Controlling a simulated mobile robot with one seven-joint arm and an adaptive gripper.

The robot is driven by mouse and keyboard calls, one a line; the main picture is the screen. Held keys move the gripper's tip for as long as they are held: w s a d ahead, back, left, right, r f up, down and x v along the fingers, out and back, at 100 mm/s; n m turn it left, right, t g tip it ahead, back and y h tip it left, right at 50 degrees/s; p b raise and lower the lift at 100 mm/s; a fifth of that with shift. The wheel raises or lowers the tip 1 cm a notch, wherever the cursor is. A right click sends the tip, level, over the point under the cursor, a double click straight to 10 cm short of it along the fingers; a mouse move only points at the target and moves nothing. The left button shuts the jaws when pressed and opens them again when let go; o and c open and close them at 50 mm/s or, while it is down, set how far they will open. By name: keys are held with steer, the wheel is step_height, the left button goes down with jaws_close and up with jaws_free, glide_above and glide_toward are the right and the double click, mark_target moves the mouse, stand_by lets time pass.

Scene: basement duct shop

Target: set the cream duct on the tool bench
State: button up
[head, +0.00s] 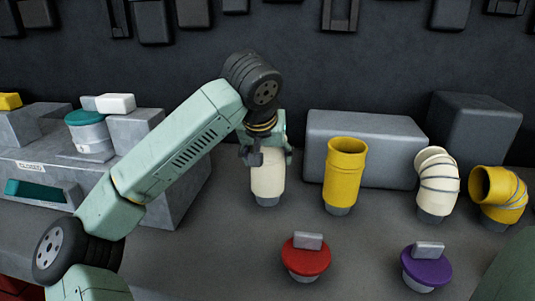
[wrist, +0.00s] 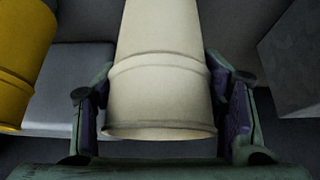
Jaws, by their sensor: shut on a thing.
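A straight cream duct (head: 267,182) stands upright at the middle of the grey work surface (head: 225,245). A grey stub shows at its foot; I cannot tell whether the duct rests on it or is just above it. My gripper (head: 268,157) is shut on the duct from above, one finger on each side. In the wrist view the cream duct (wrist: 160,85) fills the space between the dark pads of my gripper (wrist: 163,110). A cream elbow duct (head: 437,182) stands apart at the right. I cannot tell which surface is the tool bench.
A yellow straight duct (head: 345,175) stands just right of the held duct, before a grey block (head: 365,130). A yellow elbow (head: 500,195) is far right. Red (head: 305,260) and purple (head: 427,268) knobs stand in front. A grey unit labelled CLOSED (head: 165,195) is left.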

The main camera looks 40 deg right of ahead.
steer(key=o, duration=1.8)
steer(key=shift+f, duration=0.1)
steer(key=shift+c, duration=0.2)
steer(key=shift+r, duration=0.25)
steer(key=b+v, duration=0.1)
steer(key=v, duration=1)
steer(key=shift+a+r, duration=0.25)
steer(key=shift+r, duration=0.05)
steer(key=shift+s, duration=0.15)
